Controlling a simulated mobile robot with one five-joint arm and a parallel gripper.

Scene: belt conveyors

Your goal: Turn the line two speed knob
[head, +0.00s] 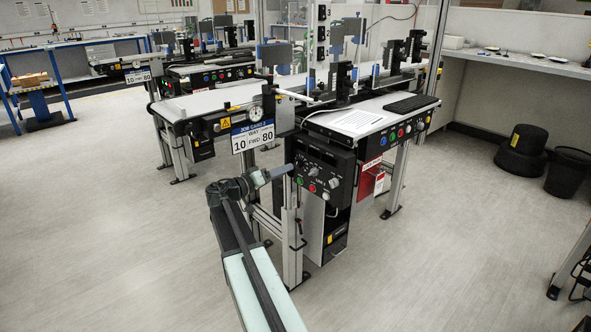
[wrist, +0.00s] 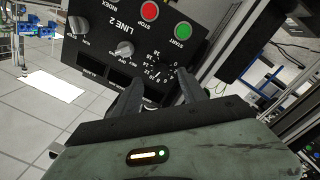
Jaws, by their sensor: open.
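The black line two control panel (wrist: 100,60) fills the upper part of the wrist view, tilted, with "LINE 2" on it. A dial scale with white numbers (wrist: 156,70) lies near my gripper (wrist: 160,82). My gripper is open, with one finger on each side of the dial's lower area. The speed knob itself is dark and partly hidden, and I cannot tell whether the fingers touch it. In the head view, my gripper (head: 290,169) is at the left side of the panel (head: 323,160).
A red stop button (wrist: 149,11), a green start button (wrist: 183,30) and a grey selector knob (wrist: 124,48) sit close to the dial. The job card (head: 252,137) reads 10, WAY FWD, 80. A conveyor (head: 195,104) runs behind.

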